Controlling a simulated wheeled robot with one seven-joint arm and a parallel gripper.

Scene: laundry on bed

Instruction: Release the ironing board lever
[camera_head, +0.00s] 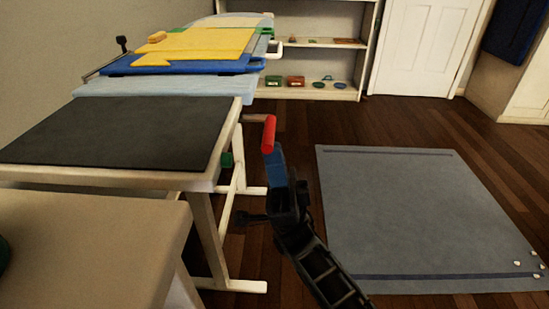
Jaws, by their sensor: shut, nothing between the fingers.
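A red lever handle (268,134) hangs upright at the end of a short grey rod. The rod reaches out from the right side of the ironing board (225,85), by its white legs. The board's light blue top carries folded cloths. My gripper (274,156), black with a blue front part, points up and away from me. Its tip is just below the red handle and overlaps its lower end in the picture. I cannot tell whether they touch. The gripper is shut with nothing in it.
A dark-topped table (120,130) and a beige surface (85,240) stand at the left. A grey rug (430,215) lies on the wooden floor at the right. White shelves (310,62) stand at the back. The floor between table and rug is open.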

